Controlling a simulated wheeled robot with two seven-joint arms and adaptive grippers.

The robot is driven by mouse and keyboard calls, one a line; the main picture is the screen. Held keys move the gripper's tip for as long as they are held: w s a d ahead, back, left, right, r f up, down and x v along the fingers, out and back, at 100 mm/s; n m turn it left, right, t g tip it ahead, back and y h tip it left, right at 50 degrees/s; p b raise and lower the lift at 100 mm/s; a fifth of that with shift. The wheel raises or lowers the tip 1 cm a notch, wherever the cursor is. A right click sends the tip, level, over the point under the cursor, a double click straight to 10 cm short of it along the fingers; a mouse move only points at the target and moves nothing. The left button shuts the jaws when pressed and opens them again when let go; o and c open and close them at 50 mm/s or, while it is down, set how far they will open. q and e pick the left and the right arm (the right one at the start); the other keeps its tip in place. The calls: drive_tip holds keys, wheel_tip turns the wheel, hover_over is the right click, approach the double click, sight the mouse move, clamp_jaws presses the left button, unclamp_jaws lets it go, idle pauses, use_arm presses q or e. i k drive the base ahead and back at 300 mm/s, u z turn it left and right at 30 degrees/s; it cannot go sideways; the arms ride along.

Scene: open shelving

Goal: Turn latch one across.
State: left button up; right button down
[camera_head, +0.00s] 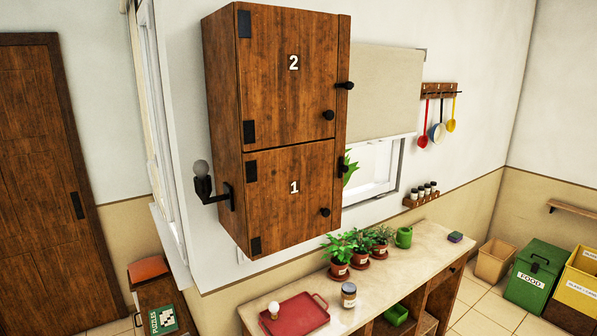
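A wooden wall cabinet (222,90) has two shut doors, one above the other. The lower door (285,215) carries the number 1 and a dark round knob (325,212). Latch one (341,165), a small dark piece, is on the frame at the right edge of that door and looks upright. The upper door (280,85) carries the number 2 and its own knob (328,115). Latch two (345,86) at its right edge looks sideways. Neither of my grippers is in view.
Below stands a counter (395,275) with potted plants (340,250), a jar (348,294) and a red tray (300,318). A wall lamp (205,185) sticks out left of the cabinet. The space before the doors looks clear.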

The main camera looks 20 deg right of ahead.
sight(342, 168)
drive_tip(key=k, duration=0.5)
drive_tip(key=u, duration=0.25)
drive_tip(key=i, duration=0.75)
drive_tip(key=z, duration=0.5)
drive_tip(key=i, duration=0.65)
drive_tip(key=z, duration=0.55)
